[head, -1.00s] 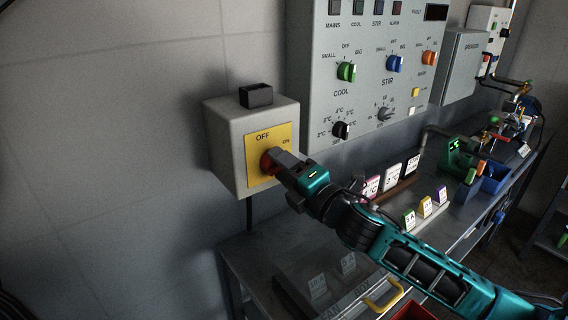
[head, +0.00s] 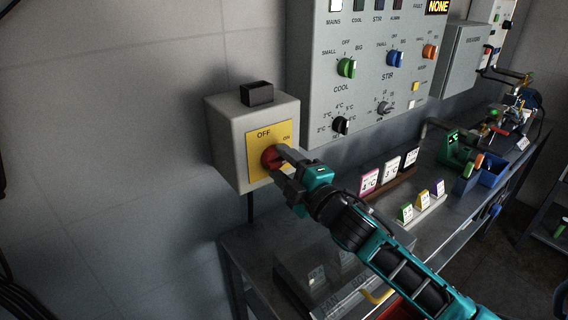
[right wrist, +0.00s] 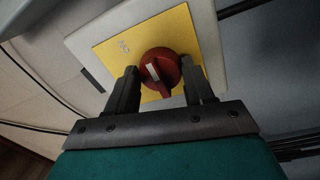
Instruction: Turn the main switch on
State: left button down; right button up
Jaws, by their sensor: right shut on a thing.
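The main switch is a red rotary knob (head: 268,158) on a yellow plate (head: 257,167) marked OFF and ON, on the front of a pale grey wall box (head: 226,150). My right gripper (head: 282,162) is at the knob, its fingers shut on it. In the right wrist view the red knob (right wrist: 160,72) with its white mark sits between the two dark fingers of my right gripper (right wrist: 163,85). The MAINS lamp (head: 335,5) on the control panel is lit white, and the FAULT display (head: 438,7) reads NONE. My left gripper is not in view.
A small black box (head: 257,93) sits on top of the switch box. The control panel (head: 315,100) with coloured knobs is on the wall to the right. Below it a metal bench (head: 240,262) carries label cards (head: 391,170) and a blue bin (head: 492,172).

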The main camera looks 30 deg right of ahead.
dwell(0.3)
jog(key=o, duration=1)
jog(key=shift+o, duration=0.2)
jog(key=shift+s, duration=0.1)
jog(key=s+d+f+b, duration=0.1)
jog(key=s, duration=1.1)
jog(key=shift+s+d, duration=0.3)
jog(key=shift+d, duration=0.1)
